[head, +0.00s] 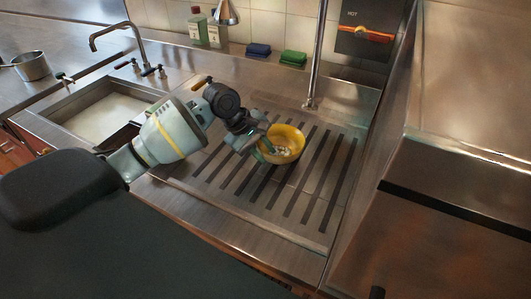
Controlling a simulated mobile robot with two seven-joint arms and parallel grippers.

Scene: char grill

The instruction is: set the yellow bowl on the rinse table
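The yellow bowl (292,133) is over the dark-slatted part of the steel rinse table (235,226), near its middle. I cannot tell whether its base touches the slats or hangs just above them. Its inside faces up toward me, and something pale shows in it. My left gripper (266,150) is at the bowl's left rim, with its fingers over the rim, and looks shut on it. The wrist hides part of the table behind it. My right gripper is not in view.
A sink (103,112) with a dark tap (112,33) lies to the left. A blue sponge (258,50), a green sponge (293,57) and two bottles stand along the back wall. A vertical pipe (317,55) rises behind the slats. A tall steel panel bounds the right side.

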